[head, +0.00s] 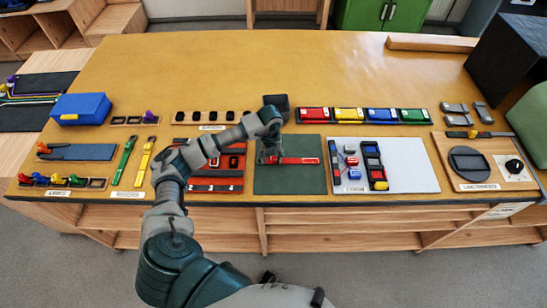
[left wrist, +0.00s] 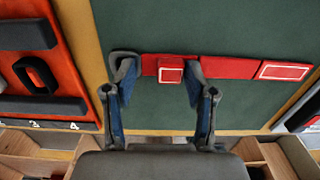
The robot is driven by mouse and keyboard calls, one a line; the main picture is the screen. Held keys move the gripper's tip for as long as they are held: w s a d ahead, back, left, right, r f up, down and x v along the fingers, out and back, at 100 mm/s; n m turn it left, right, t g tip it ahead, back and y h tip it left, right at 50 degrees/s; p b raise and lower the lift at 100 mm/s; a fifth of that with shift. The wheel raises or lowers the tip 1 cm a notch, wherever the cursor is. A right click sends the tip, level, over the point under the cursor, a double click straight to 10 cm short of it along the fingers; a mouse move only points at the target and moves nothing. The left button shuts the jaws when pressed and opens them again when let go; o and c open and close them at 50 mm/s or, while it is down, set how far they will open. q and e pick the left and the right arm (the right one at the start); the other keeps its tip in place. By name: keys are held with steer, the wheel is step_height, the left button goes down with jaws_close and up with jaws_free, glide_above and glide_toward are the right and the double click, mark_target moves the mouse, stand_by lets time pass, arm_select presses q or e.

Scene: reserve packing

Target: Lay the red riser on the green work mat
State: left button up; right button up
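The green work mat (head: 290,183) lies near the front edge of the table, in the middle. The red riser (head: 300,160) is a long flat bar lying across the mat, with a white-framed part at its right end. In the left wrist view the riser (left wrist: 228,68) shows a raised, white-framed block near its left end. My left gripper (left wrist: 158,72) is over this left part, fingers apart on either side of the block. The right fingertip overlaps the riser in the picture; contact cannot be told. In the head view the left gripper (head: 268,157) hides the riser's left end. My right gripper is not in view.
A red tray with dark pieces (left wrist: 50,22) lies just left of the mat. A white board (head: 412,180) with small blocks lies to the right. Several coloured bins (head: 348,115) stand behind.

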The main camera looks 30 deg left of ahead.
arm_select(q)
steer(key=shift+a+f, duration=0.1)
steer(key=shift+a, duration=0.25)
steer(key=shift+d, duration=0.6)
steer(key=shift+r, duration=0.5)
step_height(320, 180, up, 11)
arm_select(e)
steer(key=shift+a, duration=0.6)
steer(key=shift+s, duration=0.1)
